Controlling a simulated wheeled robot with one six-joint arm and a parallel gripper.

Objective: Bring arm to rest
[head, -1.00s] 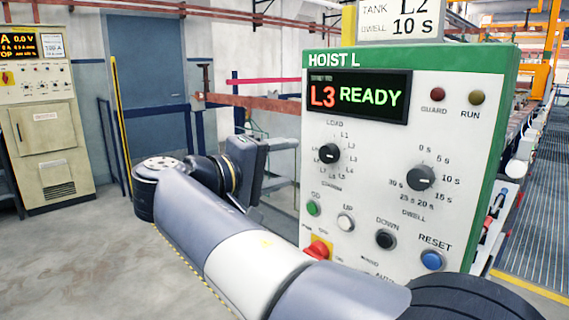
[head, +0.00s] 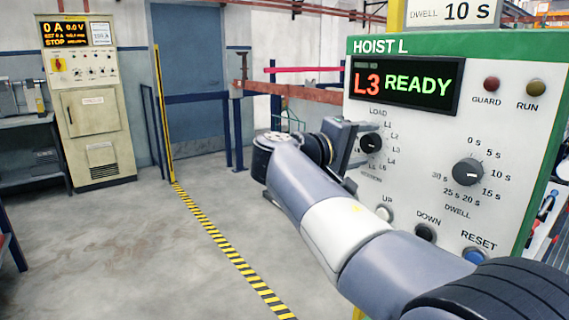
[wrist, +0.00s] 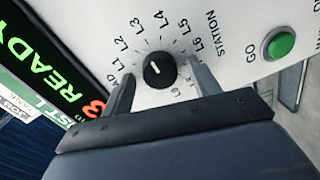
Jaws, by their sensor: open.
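My gripper (head: 372,143) is at the end of my arm, beside the load/station knob (head: 370,145) on the white Hoist L panel (head: 410,190). In the wrist view, my gripper's (wrist: 162,80) two fingers are spread, one on each side of the black knob (wrist: 159,70). Panel surface shows between the knob and each finger, and nothing is held. I cannot tell how far the fingertips are from the panel face. The panel's display (head: 405,84) reads L3 READY.
The dwell knob (head: 468,172), up button (head: 384,213), down button (head: 425,232) and reset button (head: 473,256) are near my arm. A green button (wrist: 281,45) is right of the fingers. Left of my arm, the floor (head: 150,250) is open to a cabinet (head: 95,110).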

